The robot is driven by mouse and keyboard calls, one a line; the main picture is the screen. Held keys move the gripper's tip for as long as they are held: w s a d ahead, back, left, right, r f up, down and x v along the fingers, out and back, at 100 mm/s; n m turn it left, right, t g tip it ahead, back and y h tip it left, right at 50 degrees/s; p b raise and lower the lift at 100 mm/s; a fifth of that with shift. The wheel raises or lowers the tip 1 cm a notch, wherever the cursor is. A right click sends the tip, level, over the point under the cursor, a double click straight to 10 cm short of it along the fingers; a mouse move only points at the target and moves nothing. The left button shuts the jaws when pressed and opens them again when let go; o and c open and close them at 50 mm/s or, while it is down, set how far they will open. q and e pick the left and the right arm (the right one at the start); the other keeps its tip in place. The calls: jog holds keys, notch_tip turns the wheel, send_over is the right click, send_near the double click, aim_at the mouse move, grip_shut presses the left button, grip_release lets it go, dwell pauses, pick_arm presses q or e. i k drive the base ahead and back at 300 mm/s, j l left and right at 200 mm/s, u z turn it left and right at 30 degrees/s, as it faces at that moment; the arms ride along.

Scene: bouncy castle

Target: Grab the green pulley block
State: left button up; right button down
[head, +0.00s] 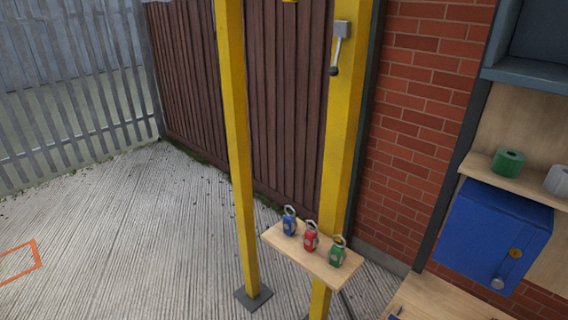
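The green pulley block (337,253) stands upright at the right end of a small wooden shelf (318,267) fixed by the yellow posts. It has a grey ring or hook on top. A red pulley block (311,238) stands just left of it, and a blue pulley block (289,222) stands further left on the same shelf. The three look close together but apart. Neither of my grippers shows in the head view.
Two yellow posts (237,150) rise by the shelf; the right one carries a grey lever (339,45). At right are a blue box (493,235), a green roll (508,162) on a shelf and a wooden bench top (440,300).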

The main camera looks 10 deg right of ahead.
aim_at(337, 254)
jog(key=i+l+u, duration=0.2)
jog(key=i, duration=0.25)
jog(key=i+l+u, duration=0.15)
jog(key=i, duration=0.25)
